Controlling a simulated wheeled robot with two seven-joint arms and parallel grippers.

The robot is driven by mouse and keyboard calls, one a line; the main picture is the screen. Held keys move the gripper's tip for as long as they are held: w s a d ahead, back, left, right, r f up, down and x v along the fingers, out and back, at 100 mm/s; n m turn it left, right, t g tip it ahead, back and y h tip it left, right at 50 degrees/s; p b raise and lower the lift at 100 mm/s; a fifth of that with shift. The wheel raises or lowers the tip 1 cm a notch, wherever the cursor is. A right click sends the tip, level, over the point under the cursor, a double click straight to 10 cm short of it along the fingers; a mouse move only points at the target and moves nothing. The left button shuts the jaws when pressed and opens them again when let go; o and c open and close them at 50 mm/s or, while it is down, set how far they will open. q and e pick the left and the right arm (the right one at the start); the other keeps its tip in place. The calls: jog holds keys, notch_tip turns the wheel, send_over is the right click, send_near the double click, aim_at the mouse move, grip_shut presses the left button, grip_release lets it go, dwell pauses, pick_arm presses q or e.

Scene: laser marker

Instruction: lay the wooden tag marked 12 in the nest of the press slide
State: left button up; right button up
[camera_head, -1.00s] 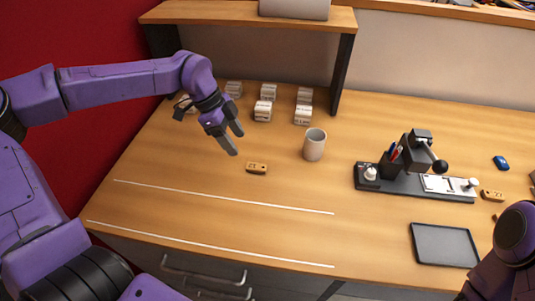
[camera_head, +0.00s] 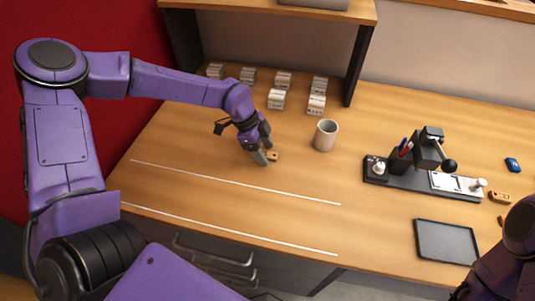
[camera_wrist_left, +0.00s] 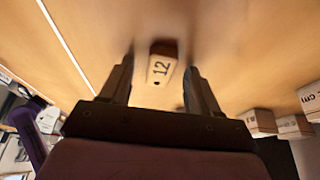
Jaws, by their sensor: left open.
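The wooden tag marked 12 (camera_wrist_left: 161,66) lies on the table between the two fingers of my left gripper (camera_wrist_left: 160,85) in the left wrist view, apart from both. In the head view the tag (camera_head: 273,156) shows just right of the left fingertips. My left gripper (camera_head: 262,158) is open and empty, pointing down close to the table. The press (camera_head: 427,150) stands on a dark base at the right, with a light slide (camera_head: 452,182) at its front; the nest is too small to make out. My right arm shows at the lower right, but its gripper is out of view.
A grey mug (camera_head: 326,135) stands right of the tag. Several white-labelled blocks (camera_head: 277,99) stand behind, under the shelf (camera_head: 270,8). A dark tray (camera_head: 445,242) lies in front of the press. Another wooden tag (camera_head: 499,197) lies right of it. The table between mug and press is clear.

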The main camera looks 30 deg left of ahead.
pick_arm(q)
grip_shut()
jog(key=shift+r, duration=0.1)
